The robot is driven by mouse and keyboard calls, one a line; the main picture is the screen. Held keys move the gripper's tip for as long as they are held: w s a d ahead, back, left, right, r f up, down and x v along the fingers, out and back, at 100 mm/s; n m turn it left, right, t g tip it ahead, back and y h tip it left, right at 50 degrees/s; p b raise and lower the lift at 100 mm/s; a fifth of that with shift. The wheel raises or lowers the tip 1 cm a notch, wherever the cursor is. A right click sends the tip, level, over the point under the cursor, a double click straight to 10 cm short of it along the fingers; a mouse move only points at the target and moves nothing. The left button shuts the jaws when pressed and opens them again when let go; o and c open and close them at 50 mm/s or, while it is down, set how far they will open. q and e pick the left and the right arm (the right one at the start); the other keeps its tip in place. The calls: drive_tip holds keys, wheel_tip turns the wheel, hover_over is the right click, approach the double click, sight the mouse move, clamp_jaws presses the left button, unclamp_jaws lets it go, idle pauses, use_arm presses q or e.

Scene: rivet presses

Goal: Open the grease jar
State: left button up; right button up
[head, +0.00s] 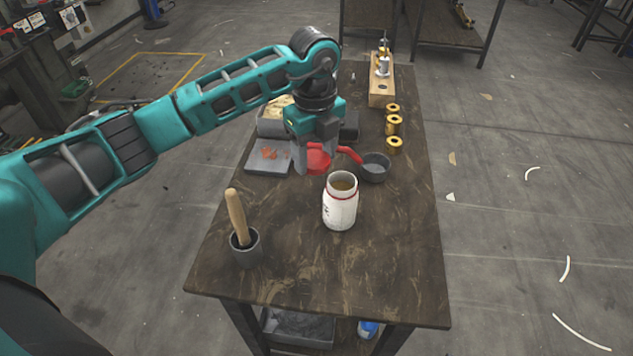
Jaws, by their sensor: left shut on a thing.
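The grease jar (340,208) is white with a red ring at its neck. It stands upright on the dark wooden table, and its mouth is open, with brownish grease inside. My left gripper (318,160) is shut on the red lid (319,164), behind and a little to the left of the jar. The lid is apart from the jar; the gripper's fingers hide part of it. My right gripper is not in view.
A dark cup (246,250) with a wooden-handled tool (237,215) stands front left on the table (330,275). A grey pan (375,168) with a red handle, brass rings (394,125), a grey tray (263,165) with reddish bits and a wooden block (381,90) lie farther back. The front right is clear.

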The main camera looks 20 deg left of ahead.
sight(315, 159)
use_arm(q)
wheel_tip(315, 159, down, 9)
drive_tip(key=shift+r, duration=0.1)
idle(0.3)
drive_tip(key=shift+f+b, duration=0.2)
drive_tip(key=shift+b, duration=0.15)
drive_tip(key=o, duration=1.2)
drive_tip(key=shift+c, duration=0.2)
wheel_tip(315, 159, up, 12)
drive_tip(key=shift+r+p, duration=0.2)
drive_tip(key=shift+p, duration=0.15)
